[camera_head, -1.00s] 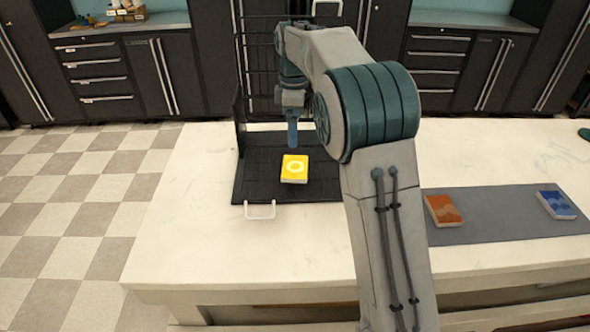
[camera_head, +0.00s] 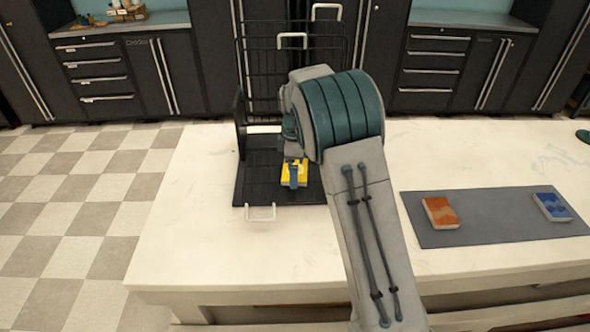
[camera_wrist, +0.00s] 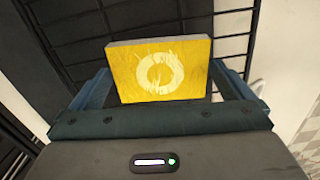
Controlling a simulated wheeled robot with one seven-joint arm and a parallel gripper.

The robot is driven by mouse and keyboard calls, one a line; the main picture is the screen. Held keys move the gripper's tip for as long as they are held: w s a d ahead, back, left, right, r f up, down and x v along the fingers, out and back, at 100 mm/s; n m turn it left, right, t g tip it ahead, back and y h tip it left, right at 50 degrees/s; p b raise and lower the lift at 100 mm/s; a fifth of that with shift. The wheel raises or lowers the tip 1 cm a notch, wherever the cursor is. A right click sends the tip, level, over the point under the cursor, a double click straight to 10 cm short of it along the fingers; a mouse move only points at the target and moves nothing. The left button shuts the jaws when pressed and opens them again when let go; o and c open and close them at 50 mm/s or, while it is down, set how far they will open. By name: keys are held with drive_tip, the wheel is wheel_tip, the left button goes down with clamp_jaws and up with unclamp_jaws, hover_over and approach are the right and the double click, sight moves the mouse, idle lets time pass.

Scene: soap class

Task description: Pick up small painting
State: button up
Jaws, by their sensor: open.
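A small yellow painting with a pale ring on it (camera_wrist: 158,72) lies between the two blue fingers of my gripper (camera_wrist: 160,92) in the wrist view. The fingers stand apart, one at each side of the painting; I cannot tell whether either touches it. In the head view the yellow painting (camera_head: 291,181) sits on a black rack tray (camera_head: 262,188), partly covered by my gripper (camera_head: 294,176), which is right over it.
An orange-brown painting (camera_head: 440,212) and a blue painting (camera_head: 552,206) lie on a grey mat (camera_head: 490,232) to the right. The black wire rack (camera_head: 262,70) rises behind the tray. The white countertop (camera_head: 190,225) is clear at left.

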drive_tip(key=c, duration=0.7)
drive_tip(key=shift+r, duration=0.15)
